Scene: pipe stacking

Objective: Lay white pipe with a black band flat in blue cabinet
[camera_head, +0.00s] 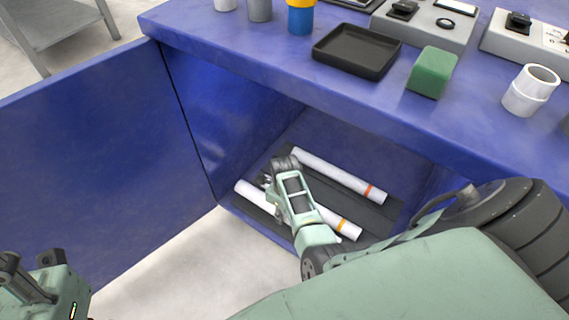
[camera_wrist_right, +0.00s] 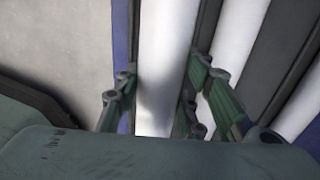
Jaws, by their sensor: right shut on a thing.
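The blue cabinet (camera_head: 205,110) stands with its door open to the left. My right gripper (camera_head: 267,183) is inside it, low over the floor. In the right wrist view its fingers (camera_wrist_right: 157,92) are shut on a white pipe (camera_wrist_right: 166,45), one to each side. No black band shows on it; part is hidden by the gripper.
A white pipe with a red-orange band (camera_head: 335,174) lies further back in the cabinet on dark supports. Two more white pipes show right of the held one in the wrist view. The top carries a black tray (camera_head: 356,52), a green block (camera_head: 432,72) and a white cup (camera_head: 530,92).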

